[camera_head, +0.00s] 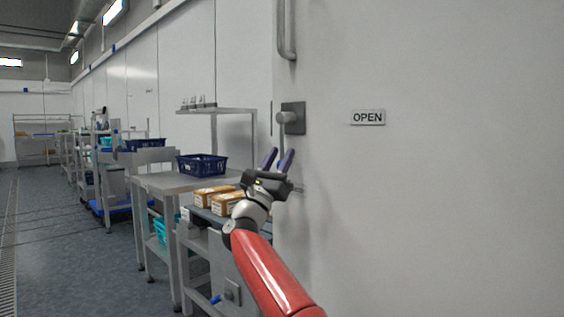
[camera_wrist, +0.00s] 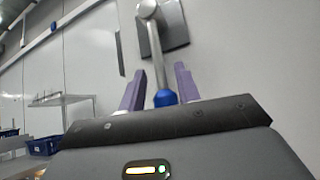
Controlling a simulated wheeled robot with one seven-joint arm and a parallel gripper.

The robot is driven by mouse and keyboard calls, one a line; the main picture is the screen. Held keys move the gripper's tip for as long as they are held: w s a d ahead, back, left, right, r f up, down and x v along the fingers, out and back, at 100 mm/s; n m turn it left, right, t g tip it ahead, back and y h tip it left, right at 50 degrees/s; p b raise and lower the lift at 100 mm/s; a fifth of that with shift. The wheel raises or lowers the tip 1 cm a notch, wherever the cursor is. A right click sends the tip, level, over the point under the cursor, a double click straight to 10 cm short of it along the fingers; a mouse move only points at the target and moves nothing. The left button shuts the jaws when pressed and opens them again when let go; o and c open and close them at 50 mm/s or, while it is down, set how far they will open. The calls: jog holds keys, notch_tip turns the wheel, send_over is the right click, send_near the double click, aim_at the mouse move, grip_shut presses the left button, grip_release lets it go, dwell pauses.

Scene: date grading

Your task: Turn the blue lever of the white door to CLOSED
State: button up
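The white door (camera_head: 440,210) fills the right of the head view, with a small sign (camera_head: 368,117) reading OPEN. The lever's grey plate and round hub (camera_head: 292,118) are mounted near the door's left edge. In the wrist view, the lever's metal rod (camera_wrist: 155,55) runs down from the hub to a blue end (camera_wrist: 165,98). My gripper (camera_head: 277,160) is just below the hub in the head view. Its two purple fingers are open in the wrist view (camera_wrist: 159,85), with the blue end between them and gaps visible. In the head view the fingers mostly hide the lever.
A vertical door handle (camera_head: 287,30) is above the lever. Left of my arm are a steel table (camera_head: 165,182) with a dark blue crate (camera_head: 202,164), brown boxes (camera_head: 228,203), and a steel shelf (camera_head: 225,110). The floor at far left is open.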

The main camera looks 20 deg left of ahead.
jog(key=b+v, duration=0.4)
jog(key=v, duration=0.2)
jog(key=shift+f, duration=0.2)
